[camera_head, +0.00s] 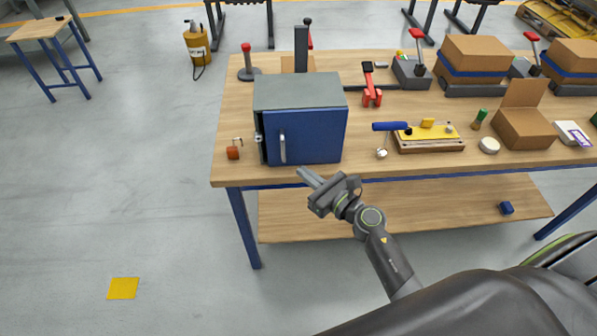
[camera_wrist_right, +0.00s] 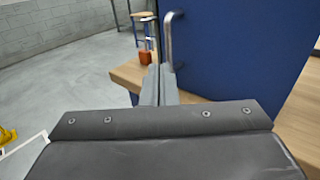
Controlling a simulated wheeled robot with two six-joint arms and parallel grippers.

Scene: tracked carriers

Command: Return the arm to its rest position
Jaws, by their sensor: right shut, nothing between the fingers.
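My right gripper (camera_head: 311,177) is shut and empty. It is in front of the table's front edge, just below the blue cabinet door (camera_head: 312,137), apart from the door's handle (camera_head: 282,148). In the right wrist view the closed fingers (camera_wrist_right: 160,88) point toward the table edge, with the metal handle (camera_wrist_right: 169,38) just beyond them. My left gripper does not show.
The wooden workbench (camera_head: 233,174) has a lower shelf (camera_head: 400,215). A red padlock (camera_head: 233,153) lies left of the cabinet. A blue-handled tool (camera_head: 390,126), a yellow-topped board (camera_head: 428,137) and cardboard boxes (camera_head: 524,128) stand to the right. The floor at left is largely clear.

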